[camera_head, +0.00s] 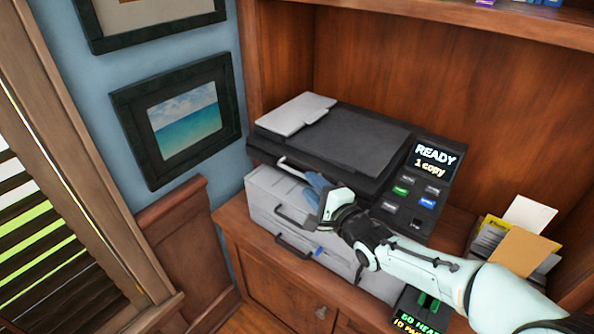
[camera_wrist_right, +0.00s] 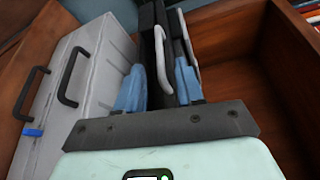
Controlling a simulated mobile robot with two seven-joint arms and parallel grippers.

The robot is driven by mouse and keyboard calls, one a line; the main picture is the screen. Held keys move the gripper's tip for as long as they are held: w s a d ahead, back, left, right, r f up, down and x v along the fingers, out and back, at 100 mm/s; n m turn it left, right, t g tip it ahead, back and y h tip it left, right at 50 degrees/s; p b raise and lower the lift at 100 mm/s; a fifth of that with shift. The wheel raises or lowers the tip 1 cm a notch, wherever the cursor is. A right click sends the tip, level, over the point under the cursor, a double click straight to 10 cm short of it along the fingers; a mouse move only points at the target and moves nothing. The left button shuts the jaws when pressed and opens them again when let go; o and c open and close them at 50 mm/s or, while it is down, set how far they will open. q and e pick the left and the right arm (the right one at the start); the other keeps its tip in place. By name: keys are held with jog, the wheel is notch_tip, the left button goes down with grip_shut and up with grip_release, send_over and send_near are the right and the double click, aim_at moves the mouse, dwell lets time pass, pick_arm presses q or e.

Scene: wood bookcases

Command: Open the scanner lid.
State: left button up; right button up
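The scanner is a black flatbed unit on a grey drawer body (camera_head: 270,200). Its dark lid (camera_head: 355,140) lies flat and looks closed. A pale curved handle (camera_head: 300,168) is on the lid's front edge. My right gripper (camera_head: 316,184) is at the scanner's front, close by the handle's right end. In the right wrist view its two blue fingers (camera_wrist_right: 158,88) are spread apart. The handle (camera_wrist_right: 162,45) shows ahead in the gap between them, and nothing is seen clamped. The fingers hide part of the scanner's front. My left gripper is not in view.
A control panel (camera_head: 424,185) reading "READY 1 copy" is right of the lid. A paper holder (camera_head: 515,240) stands farther right. Drawer handles (camera_head: 292,216) stick out below. Wooden bookcase panels and a shelf enclose the scanner. Framed pictures (camera_head: 182,118) hang at left.

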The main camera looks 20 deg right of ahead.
aim_at(297, 173)
jog(key=p+x, duration=0.1)
jog(key=x, duration=0.6)
jog(key=shift+w, duration=0.1)
grip_shut()
